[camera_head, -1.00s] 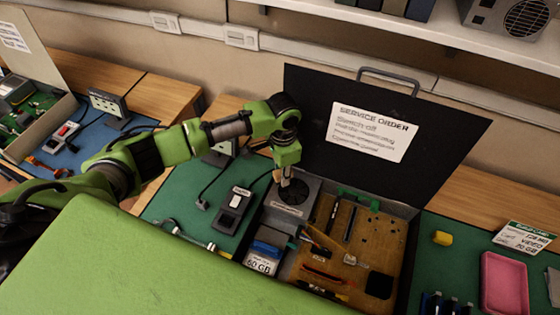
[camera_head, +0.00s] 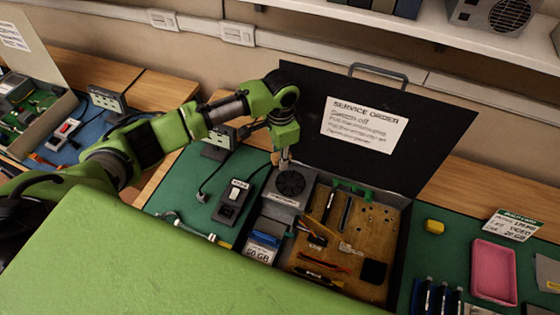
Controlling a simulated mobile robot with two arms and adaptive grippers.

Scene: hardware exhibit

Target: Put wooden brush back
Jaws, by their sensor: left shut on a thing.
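My left gripper (camera_head: 284,162) hangs pointing down over the fan unit (camera_head: 290,184) at the back left of the open computer case (camera_head: 398,262). It is shut on a small brown piece, apparently the wooden brush (camera_head: 275,158), which shows only as a sliver at its left side. The rest of the brush is hidden by the gripper, and its tilt cannot be told. My right gripper is out of view.
The case's black lid (camera_head: 300,115) stands open behind the gripper. A black switch box (camera_head: 233,202) lies on the green mat (camera_head: 180,192) at left. A pink tray (camera_head: 493,272) and a yellow block (camera_head: 435,226) lie on the right mat.

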